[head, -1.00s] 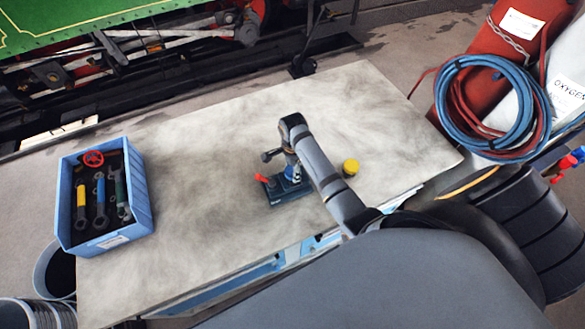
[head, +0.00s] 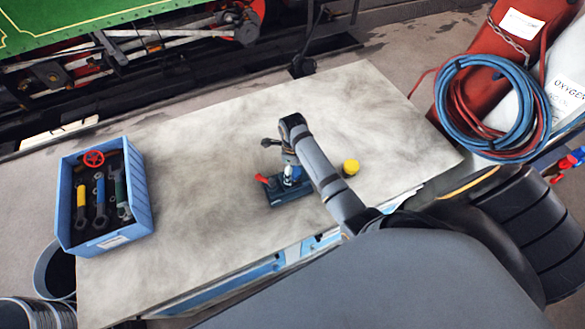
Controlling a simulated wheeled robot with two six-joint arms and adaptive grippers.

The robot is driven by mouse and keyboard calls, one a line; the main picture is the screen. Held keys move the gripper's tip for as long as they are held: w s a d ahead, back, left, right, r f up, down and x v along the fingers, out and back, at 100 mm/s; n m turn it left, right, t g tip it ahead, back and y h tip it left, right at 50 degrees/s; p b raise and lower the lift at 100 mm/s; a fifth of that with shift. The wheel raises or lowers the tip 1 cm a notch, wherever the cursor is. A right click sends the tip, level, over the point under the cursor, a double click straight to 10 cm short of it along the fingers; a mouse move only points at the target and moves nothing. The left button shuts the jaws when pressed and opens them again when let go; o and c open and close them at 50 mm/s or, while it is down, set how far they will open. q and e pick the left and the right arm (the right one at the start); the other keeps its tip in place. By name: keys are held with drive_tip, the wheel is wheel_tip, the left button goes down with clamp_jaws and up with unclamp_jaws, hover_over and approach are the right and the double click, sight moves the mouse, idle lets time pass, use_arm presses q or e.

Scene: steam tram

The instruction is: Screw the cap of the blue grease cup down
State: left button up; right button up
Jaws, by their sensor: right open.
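A grease cup with blue on it (head: 296,173) stands upright on a dark base plate (head: 296,192) near the middle of the table; a pale metal part shows beside the blue. My right gripper (head: 282,152) points down just above the cup, open, with one finger sticking out to the left. The gripper and forearm partly hide the cup's top, so I cannot tell whether the fingers touch the cap. My left gripper is not in view.
A red part (head: 262,179) stands at the plate's left end. A yellow-topped item (head: 351,167) stands right of my forearm. A blue crate (head: 143,205) of tools sits at the table's left. The stone-grey tabletop (head: 200,190) is otherwise clear.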

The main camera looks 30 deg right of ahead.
drive_tip(key=shift+o, duration=0.7)
drive_tip(key=shift+r, duration=2.5)
